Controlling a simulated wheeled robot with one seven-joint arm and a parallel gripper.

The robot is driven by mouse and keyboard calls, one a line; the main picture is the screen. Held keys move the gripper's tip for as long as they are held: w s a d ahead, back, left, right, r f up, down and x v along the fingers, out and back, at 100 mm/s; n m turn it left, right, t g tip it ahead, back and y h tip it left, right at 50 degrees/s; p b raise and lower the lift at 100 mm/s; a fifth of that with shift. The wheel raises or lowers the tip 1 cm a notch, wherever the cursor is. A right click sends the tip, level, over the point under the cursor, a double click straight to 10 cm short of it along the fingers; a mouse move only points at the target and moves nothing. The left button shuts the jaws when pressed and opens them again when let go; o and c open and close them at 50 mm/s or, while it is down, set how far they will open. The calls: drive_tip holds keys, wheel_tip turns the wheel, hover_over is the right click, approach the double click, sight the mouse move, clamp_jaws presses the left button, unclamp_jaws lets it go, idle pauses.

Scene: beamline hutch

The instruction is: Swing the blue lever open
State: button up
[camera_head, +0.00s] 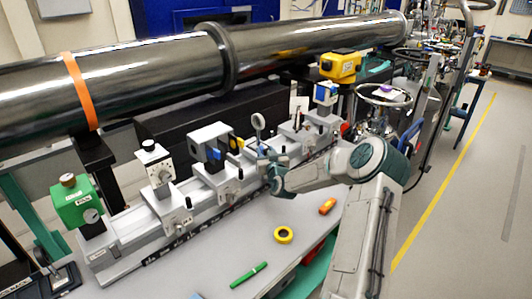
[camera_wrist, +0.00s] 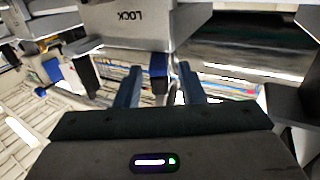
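My gripper (camera_wrist: 158,74) is open, with one finger on each side of the blue lever in the picture. I see a gap beside each finger, and cannot tell how deep the lever sits between them. In the head view my gripper (camera_head: 264,160) reaches in from the right to the rail-mounted devices. The lever cannot be made out there for certain.
A long grey rail (camera_head: 135,245) carries several devices, including a green box (camera_head: 76,205) and a round lens (camera_head: 258,122). A large dark pipe (camera_head: 150,75) runs behind.

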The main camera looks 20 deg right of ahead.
clamp_jaws()
drive_tip(key=shift+w+a+f+m+h+b, duration=0.1)
drive_tip(key=shift+a+m+h+b, duration=0.15)
drive_tip(key=shift+h+b, duration=0.3)
drive_tip(key=shift+a+f+m+h+b, duration=0.1)
drive_tip(key=shift+m+h+b, duration=0.25)
drive_tip(key=shift+b, duration=0.25)
drive_tip(key=h+b, duration=0.1)
drive_tip(key=b, duration=0.1)
drive_tip(key=m+g+h+b, duration=0.1)
drive_tip(key=b, duration=0.1)
drive_tip(key=shift+a+f, duration=0.2)
drive_tip(key=shift+w+a+r+m+h+b, duration=0.1)
drive_tip(key=shift+m+h+b, duration=0.65)
drive_tip(key=shift+b, duration=0.4)
drive_tip(key=shift+r+m+g+h, duration=0.25)
drive_tip(key=shift+m+g+h, duration=0.3)
drive_tip(key=shift+g+h, duration=0.25)
drive_tip(key=shift+o, duration=0.6)
unclamp_jaws()
drive_tip(key=shift+r, duration=0.1)
